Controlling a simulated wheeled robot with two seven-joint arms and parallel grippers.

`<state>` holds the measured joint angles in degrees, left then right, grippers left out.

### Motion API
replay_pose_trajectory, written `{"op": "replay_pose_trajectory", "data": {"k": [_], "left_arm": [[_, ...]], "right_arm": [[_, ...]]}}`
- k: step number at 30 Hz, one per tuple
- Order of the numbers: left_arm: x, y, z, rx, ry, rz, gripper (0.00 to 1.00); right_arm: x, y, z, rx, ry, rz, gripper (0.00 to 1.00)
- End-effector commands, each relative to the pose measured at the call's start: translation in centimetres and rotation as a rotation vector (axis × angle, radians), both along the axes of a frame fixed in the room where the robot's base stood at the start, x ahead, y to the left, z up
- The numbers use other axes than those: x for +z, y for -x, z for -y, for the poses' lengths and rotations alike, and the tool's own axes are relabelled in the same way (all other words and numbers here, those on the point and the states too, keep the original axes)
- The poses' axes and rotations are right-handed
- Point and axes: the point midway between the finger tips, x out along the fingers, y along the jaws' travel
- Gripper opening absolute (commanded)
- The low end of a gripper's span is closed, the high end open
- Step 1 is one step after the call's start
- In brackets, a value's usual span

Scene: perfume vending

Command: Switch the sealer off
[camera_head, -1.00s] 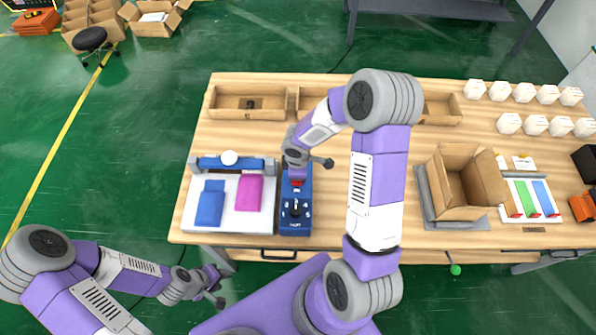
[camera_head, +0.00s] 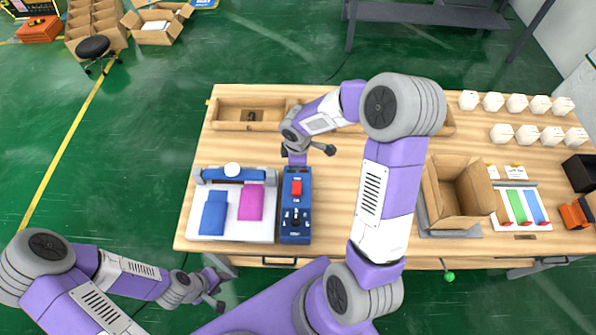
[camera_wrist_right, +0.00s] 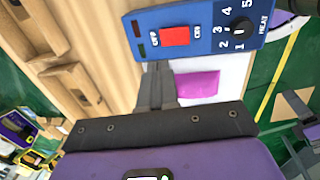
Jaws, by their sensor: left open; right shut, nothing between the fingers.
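The sealer has a blue control box (camera_head: 295,231) with a red rocker switch (camera_head: 296,188) and a black dial. In the right wrist view the red switch (camera_wrist_right: 174,36) sits between the OFF and ON marks; I cannot tell which side is pressed. The dial (camera_wrist_right: 239,32) is marked HEAT. The blue sealing bar (camera_head: 218,174) is left of the box. My right gripper (camera_head: 296,160) is shut and empty near the box's far end; its fingers (camera_wrist_right: 156,88) show beside the box, apart from the switch. My left gripper (camera_head: 217,297) is open and empty, low before the table.
A white platform (camera_head: 235,232) holds a blue pouch (camera_head: 214,212) and a pink pouch (camera_head: 251,203). A cardboard box (camera_head: 459,191) stands to the right. Wooden trays (camera_head: 236,125) line the back, with several white boxes (camera_head: 493,102) at back right.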

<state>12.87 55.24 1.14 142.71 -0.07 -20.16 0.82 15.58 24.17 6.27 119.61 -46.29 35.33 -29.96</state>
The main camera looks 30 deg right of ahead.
Motion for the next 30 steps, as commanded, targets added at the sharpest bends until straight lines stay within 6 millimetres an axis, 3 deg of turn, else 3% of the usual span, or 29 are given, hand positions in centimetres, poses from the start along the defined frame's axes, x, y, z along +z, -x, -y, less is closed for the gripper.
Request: {"op": "replay_pose_trajectory", "data": {"k": [3, 9, 30], "left_arm": [[0.3, 0.0, 0.0, 0.000, 0.000, 0.000, 0.43], [0.4, 0.0, 0.0, 0.000, 0.000, 0.000, 0.43], [0.4, 0.0, 0.0, 0.000, 0.000, 0.000, 0.43]], "right_arm": [[1.9, -0.3, 0.2, -0.003, 0.000, 0.004, 0.00], [3.0, -0.4, 0.2, -0.001, -0.001, 0.000, 0.00], [3.0, -0.4, 0.3, -0.001, -0.001, -0.001, 0.00]]}}
